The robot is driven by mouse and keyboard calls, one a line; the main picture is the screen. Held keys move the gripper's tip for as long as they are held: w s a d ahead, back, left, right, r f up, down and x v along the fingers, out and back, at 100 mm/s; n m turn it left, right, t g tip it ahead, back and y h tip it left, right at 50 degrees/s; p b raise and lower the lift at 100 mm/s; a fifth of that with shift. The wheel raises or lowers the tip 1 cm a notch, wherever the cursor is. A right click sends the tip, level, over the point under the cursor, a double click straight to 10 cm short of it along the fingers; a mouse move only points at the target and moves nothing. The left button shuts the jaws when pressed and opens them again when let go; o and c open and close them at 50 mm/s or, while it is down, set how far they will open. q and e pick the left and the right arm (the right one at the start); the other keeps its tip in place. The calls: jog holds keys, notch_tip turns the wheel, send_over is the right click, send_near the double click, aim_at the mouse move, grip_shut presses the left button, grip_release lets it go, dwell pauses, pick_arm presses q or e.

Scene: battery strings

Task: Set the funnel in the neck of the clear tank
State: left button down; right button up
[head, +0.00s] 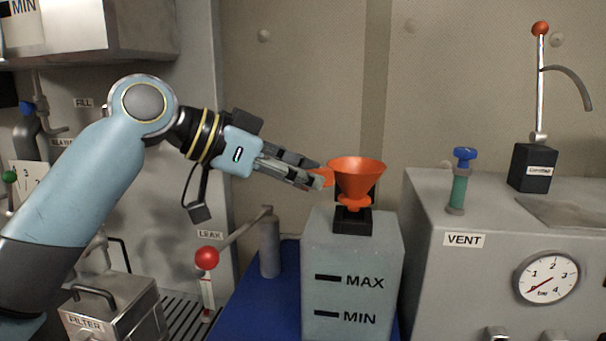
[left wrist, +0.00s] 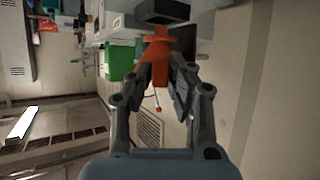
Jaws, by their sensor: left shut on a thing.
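The orange funnel (head: 356,178) is upright right above the dark neck (head: 352,221) of the clear tank (head: 352,262), in the head view. Its lower end meets or overlaps the neck in the picture; I cannot tell whether the spout is inside. My left gripper (head: 322,179) comes in from the left and is shut on the funnel's side tab. In the left wrist view the orange funnel part (left wrist: 158,62) lies between the fingertips of my left gripper (left wrist: 162,80). The tank carries MAX and MIN marks. My right gripper is not in view.
A grey cabinet with a VENT label (head: 464,240), a green valve with a blue knob (head: 462,180) and a gauge (head: 546,278) stands right of the tank. A red-knobbed lever (head: 207,258) and a FILTER box (head: 115,312) are to the left.

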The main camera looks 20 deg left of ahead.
pick_arm(q)
jog(key=shift+p, duration=0.3)
dwell(0.5)
jog(key=shift+f+b, duration=0.35)
jog(key=shift+f, duration=0.5)
jog(key=shift+f+b, duration=0.3)
jog(key=shift+b, duration=0.1)
jog(key=c, duration=1.2)
grip_release()
